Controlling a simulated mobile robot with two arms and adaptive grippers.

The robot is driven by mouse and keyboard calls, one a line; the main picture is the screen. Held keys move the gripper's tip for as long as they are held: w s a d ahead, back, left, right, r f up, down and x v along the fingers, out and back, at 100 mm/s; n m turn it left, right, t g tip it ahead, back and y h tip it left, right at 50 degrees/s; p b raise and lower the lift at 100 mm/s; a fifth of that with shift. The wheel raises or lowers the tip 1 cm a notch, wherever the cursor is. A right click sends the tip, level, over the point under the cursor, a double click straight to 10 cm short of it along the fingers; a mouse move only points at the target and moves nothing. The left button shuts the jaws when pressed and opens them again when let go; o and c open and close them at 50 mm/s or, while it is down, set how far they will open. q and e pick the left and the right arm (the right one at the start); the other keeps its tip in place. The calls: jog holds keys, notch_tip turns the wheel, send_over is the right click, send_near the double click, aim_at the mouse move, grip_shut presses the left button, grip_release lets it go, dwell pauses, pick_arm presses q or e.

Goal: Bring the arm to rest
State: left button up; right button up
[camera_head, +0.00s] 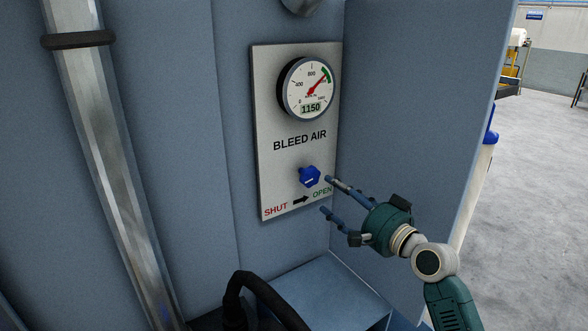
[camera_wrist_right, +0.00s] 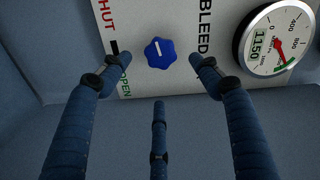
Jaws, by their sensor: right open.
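My right gripper (camera_head: 326,195) reaches in from the lower right in the head view, with its fingers spread and nothing between them. A blue lobed knob (camera_head: 308,177) with a white mark sits low on the BLEED AIR panel (camera_head: 268,115), just up and left of the fingertips. In the right wrist view the knob (camera_wrist_right: 160,53) shows beyond the open fingers (camera_wrist_right: 157,75), apart from them. A round gauge (camera_head: 307,88) above the knob reads 1150, its red needle towards the green band. Red SHUT, an arrow and green OPEN are printed below the knob. My left gripper is not in view.
Blue-grey walls enclose the panel, with a side wall (camera_head: 420,90) close on its right and a ledge (camera_head: 325,285) below. A metal pipe (camera_head: 110,150) runs down the left. A black curved hose (camera_head: 260,285) rises at the bottom. Open floor (camera_head: 540,190) lies far right.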

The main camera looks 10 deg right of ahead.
jog(key=s+a+f+n+g+h, duration=0.1)
jog(key=s+a+f+n+g, duration=0.25)
jog(key=s+f, duration=0.6)
jog(key=s+a+f+n+g+h, duration=0.1)
jog(key=s+a+f+n+g, duration=0.35)
jog(key=f, duration=0.75)
jog(key=s+d+f+n+g+h, duration=0.15)
jog(key=s+f, duration=0.25)
jog(key=s, duration=0.5)
jog(key=s+f+n+g+h, duration=0.15)
jog(key=s+f, duration=0.25)
jog(key=s, duration=0.5)
jog(key=s+d+f+g+h, duration=0.1)
jog(key=s+f+g, duration=0.25)
jog(key=s, duration=0.55)
notch_tip(320, 180, down, 34)
jog(key=s+r+b, duration=0.1)
jog(key=s+b, duration=0.1)
jog(key=b, duration=0.4)
jog(key=s+d+f+b, duration=0.1)
jog(key=s+f+b, duration=0.1)
jog(key=s+f, duration=0.6)
jog(key=s+d+f+g+b, duration=0.1)
jog(key=s+f+b, duration=0.1)
jog(key=s+f, duration=0.6)
notch_tip(320, 180, down, 3)
jog(key=shift+s+d+n, duration=0.25)
jog(key=shift+n, duration=0.15)
jog(key=shift+g, duration=0.25)
